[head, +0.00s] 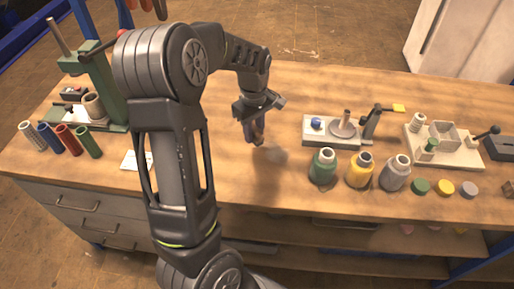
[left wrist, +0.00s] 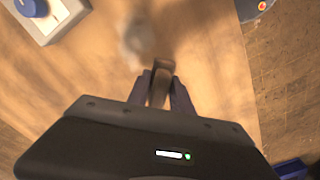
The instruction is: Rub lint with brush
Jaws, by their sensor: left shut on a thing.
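My left gripper (head: 254,128) points down over the middle of the wooden bench. It is shut on the brush, whose brown wooden part (left wrist: 160,82) shows between the fingertips in the left wrist view. The brush's bristles are hard to make out, and I cannot tell whether it touches the bench. A faint grey patch of lint (head: 272,154) lies on the bench just right of the gripper in the head view. The lint also shows as a blurred pale patch (left wrist: 136,42) beyond the brush in the left wrist view. The right gripper is not in view.
The wooden bench (head: 240,190) is clear around the lint. Thread spools, including a green one (head: 322,168), stand to the right, with a winder device (head: 318,138) behind them. A green stand (head: 108,85) and several coloured tubes (head: 68,138) are at the left.

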